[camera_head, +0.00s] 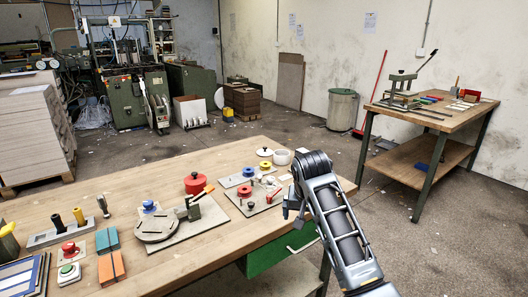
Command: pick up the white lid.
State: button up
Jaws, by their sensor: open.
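A small round white lid (264,152) with a dark knob lies near the far right edge of the wooden workbench (155,180). A white round pot or cup (281,157) stands just right of it. My gripper (290,207) is at the bench's right front edge, nearer to me than the lid and clearly apart from it. Its jaws are small and partly turned away here; it is open, and I see nothing held in it. My own arm rises from the lower right and covers the bench's right corner.
A grey round fixture (157,226) stands further left. A second table (430,115) is at the right, with open floor between.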

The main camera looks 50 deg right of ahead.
aim_at(264, 152)
jog(key=i+l, duration=1.5)
jog(key=l, duration=0.25)
